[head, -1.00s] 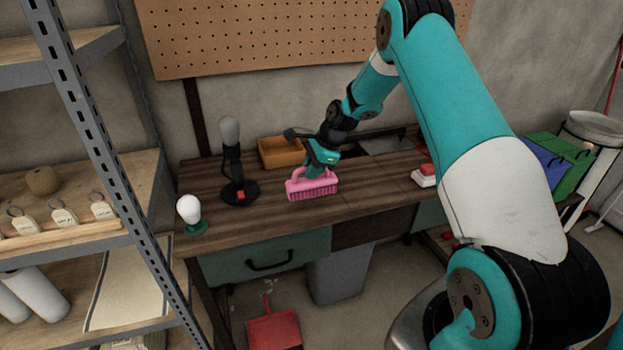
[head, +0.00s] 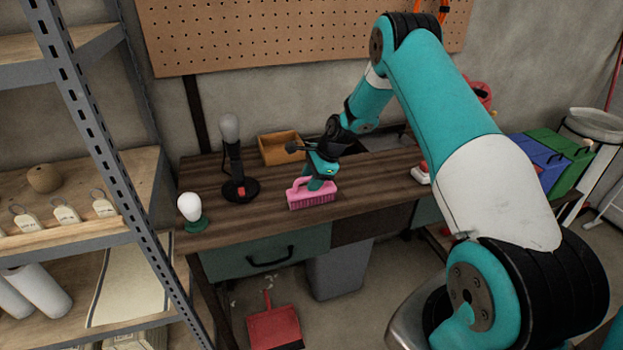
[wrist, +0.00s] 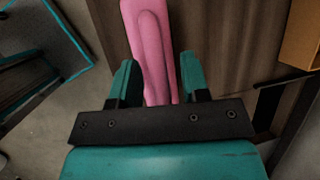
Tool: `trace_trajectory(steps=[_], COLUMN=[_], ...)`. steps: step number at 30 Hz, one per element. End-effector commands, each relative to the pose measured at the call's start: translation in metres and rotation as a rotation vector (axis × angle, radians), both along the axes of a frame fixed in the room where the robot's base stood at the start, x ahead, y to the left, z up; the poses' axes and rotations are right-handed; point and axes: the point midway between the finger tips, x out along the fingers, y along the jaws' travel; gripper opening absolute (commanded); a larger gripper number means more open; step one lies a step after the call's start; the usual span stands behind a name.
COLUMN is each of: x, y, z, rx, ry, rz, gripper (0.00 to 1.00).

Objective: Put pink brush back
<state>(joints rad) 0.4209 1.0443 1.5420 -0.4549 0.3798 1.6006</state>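The pink brush (head: 312,198) is at the front part of the wooden workbench (head: 365,192), bristles down, near the front edge. I cannot tell whether its bristles touch the top. My gripper (head: 322,184) is above it, shut on its handle. In the wrist view the pink brush (wrist: 153,50) runs up between the two teal fingers of my gripper (wrist: 158,78), which flank it closely. The fingertips are partly hidden in the head view.
A black lamp-like stand (head: 238,165) and a white bulb on a green base (head: 190,210) stand left. An orange tray (head: 280,149) lies behind. A red-and-white item (head: 421,174) sits right. A metal shelf (head: 95,140) is far left; a pegboard (head: 300,35) hangs behind.

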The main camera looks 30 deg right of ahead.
Motion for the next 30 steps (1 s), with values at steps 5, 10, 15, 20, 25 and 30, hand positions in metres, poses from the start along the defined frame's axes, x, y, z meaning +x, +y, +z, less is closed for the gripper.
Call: trace_trajectory(steps=[5, 10, 15, 20, 25, 30], x=[-0.001, -0.008, -0.019, -0.028, -0.033, -0.045], y=[-0.001, -0.011, -0.024, -0.033, -0.036, 0.018], z=[0.005, 0.028, 0.063, 0.091, 0.108, 0.145], rx=[0.000, -0.002, -0.003, -0.002, -0.001, -0.056], ry=[-0.001, -0.004, -0.005, -0.003, -0.003, -0.059], rz=[0.000, -0.002, -0.004, -0.002, 0.006, 0.247], gripper=[0.42, 0.42, 0.42, 0.42, 0.42, 0.42])
